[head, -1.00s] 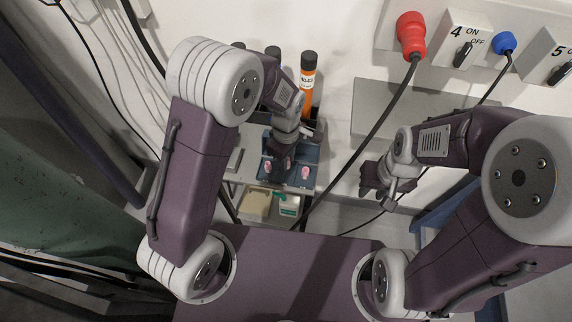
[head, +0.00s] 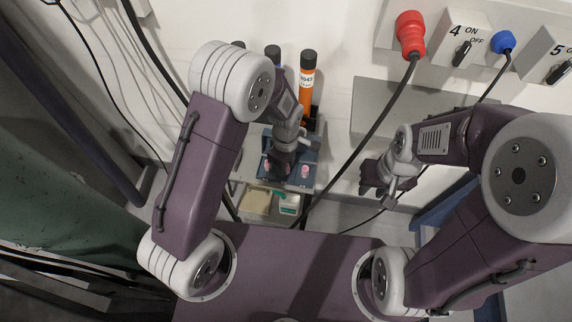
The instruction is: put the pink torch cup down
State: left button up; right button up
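Two small pink cups show in the head view on a blue-grey fixture (head: 310,182). One pink cup (head: 304,171) stands at the right, clear of my gripper. The other pink cup (head: 267,167) is at the left, partly hidden beside my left gripper (head: 280,173). My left gripper points down over the fixture, close to the left cup. I cannot tell whether its fingers hold anything. My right gripper (head: 371,188) hangs to the right, away from the fixture. Its finger opening is too small to make out.
A beige box (head: 257,203) and a white-green container (head: 289,204) sit below. A black cable from a red plug (head: 410,35) runs down right of the fixture. The wall panel with switches is at upper right.

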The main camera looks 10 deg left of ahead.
pick_arm(q)
notch_tip(320, 180, up, 12)
jog(key=shift+r, duration=0.2)
dwell(0.4)
jog(key=s+a+f+m+t, duration=0.1)
jog(key=s+a+f+m, duration=0.1)
jog(key=s+a+m, duration=0.8)
jog(key=shift+s+a+f+m, duration=0.15)
jog(key=shift+a+f+m, duration=0.1)
jog(key=shift+a+m, duration=0.9)
jog(key=shift+a, duration=0.15)
